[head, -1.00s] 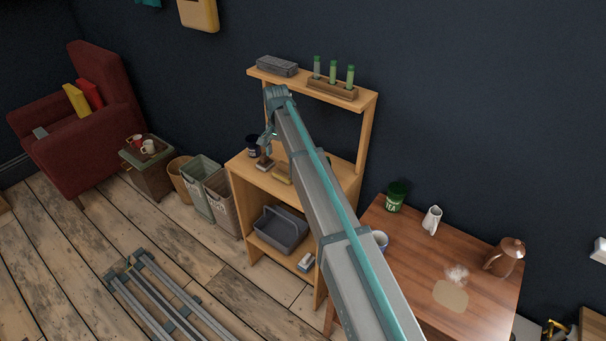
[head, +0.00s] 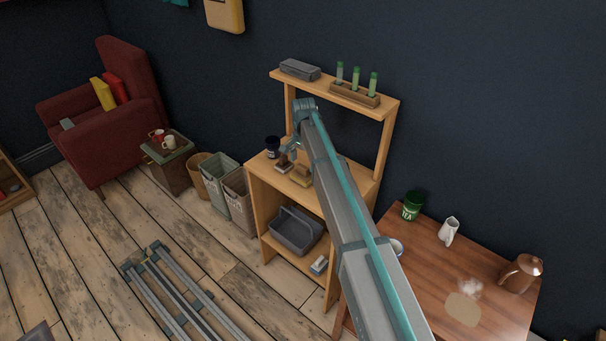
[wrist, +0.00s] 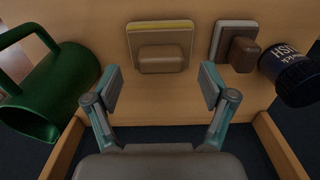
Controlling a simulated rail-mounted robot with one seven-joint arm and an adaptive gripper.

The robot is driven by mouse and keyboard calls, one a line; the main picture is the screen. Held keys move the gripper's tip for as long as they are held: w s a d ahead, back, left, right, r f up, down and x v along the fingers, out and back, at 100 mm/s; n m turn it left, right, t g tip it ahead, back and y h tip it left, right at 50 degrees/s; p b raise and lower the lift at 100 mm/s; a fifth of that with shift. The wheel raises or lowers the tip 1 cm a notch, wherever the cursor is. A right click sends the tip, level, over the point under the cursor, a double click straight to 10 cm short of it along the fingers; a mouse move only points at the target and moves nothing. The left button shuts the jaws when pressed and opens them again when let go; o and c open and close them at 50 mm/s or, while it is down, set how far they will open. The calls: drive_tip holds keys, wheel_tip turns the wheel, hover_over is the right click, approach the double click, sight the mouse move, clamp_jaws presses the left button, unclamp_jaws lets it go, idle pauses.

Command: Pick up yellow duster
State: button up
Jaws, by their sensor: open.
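The yellow duster (wrist: 160,34) is a block with a yellow edge and a brown grip; it lies on the wooden shelf unit's middle board. In the head view the duster (head: 300,177) is beside my arm, which partly covers that board. My gripper (wrist: 160,86) is open and empty. In the wrist view its two fingers are spread below the duster, to either side of its grip, apart from it. In the head view my gripper (head: 290,148) is above the board.
A grey-white duster (wrist: 233,45) and a dark labelled jar (wrist: 291,74) are right of the yellow duster in the wrist view. A green mug-like vessel (wrist: 52,90) is at left. An upper shelf (head: 325,94) holds a grey box (head: 300,69) and a tube rack (head: 353,95).

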sight(303, 166)
drive_tip(key=shift+a+f+p, duration=0.1)
drive_tip(key=shift+f+p, duration=0.35)
drive_tip(key=shift+f, duration=1.2)
drive_tip(key=c, duration=1.4)
drive_tip(key=shift+r, duration=0.15)
drive_tip(key=shift+r+b, duration=0.35)
drive_tip(key=shift+b, duration=0.1)
drive_tip(key=shift+r+b, duration=0.7)
drive_tip(key=shift+r, duration=0.25)
drive_tip(key=s+r+b, duration=0.1)
drive_tip(key=s+r, duration=0.2)
drive_tip(key=s, duration=0.1)
drive_tip(key=s+d+r+b, duration=0.1)
drive_tip(key=s+r, duration=0.2)
drive_tip(key=s, duration=0.2)
drive_tip(key=s+d+r+b, duration=0.1)
drive_tip(key=s+r+b, duration=0.1)
drive_tip(key=s+r, duration=0.2)
drive_tip(key=shift+s+r, duration=0.1)
drive_tip(key=shift+s, duration=0.35)
